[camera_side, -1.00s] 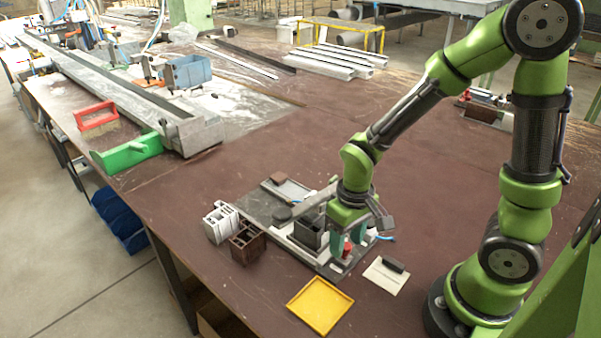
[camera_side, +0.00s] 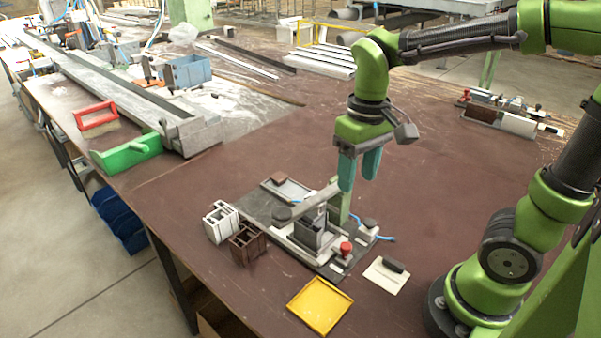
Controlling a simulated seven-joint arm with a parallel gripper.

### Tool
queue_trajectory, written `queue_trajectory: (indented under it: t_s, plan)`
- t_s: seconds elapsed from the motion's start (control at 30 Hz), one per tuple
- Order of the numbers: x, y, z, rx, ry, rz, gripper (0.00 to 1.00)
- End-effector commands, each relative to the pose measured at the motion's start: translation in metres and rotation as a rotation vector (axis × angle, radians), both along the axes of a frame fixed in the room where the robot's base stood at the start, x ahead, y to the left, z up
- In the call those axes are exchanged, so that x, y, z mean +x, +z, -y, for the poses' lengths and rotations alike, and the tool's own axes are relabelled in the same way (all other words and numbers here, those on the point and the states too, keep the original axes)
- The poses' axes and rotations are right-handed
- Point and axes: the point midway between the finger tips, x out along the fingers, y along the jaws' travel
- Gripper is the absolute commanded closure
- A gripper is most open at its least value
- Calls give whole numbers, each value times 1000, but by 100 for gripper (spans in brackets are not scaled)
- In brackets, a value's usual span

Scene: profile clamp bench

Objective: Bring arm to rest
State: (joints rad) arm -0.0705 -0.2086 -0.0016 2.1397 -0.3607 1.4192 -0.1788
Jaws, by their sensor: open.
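My gripper (camera_side: 358,182) is open, with its two teal fingers pointing down. It hangs above the back right part of the clamp fixture (camera_side: 300,240) and holds nothing. The fixture sits on the brown bench and carries a grey clamp arm (camera_side: 308,205), a dark grey block (camera_side: 309,232), a green upright (camera_side: 339,207) and a red knob (camera_side: 346,248). I cannot tell whether the left fingertip stands in front of the green upright or touches it.
A white profile (camera_side: 220,222) and a brown profile (camera_side: 248,243) stand left of the fixture.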

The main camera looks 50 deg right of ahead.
Motion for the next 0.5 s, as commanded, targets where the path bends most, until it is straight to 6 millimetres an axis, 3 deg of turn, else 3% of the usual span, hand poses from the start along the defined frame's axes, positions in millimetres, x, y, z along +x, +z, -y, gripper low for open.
queue_trajectory:
  t_s: [0.37,0.5]
  plan:
    - [3,-1,0,0,-5,18,47]
    - [2,-4,-4,42,-38,128,47]
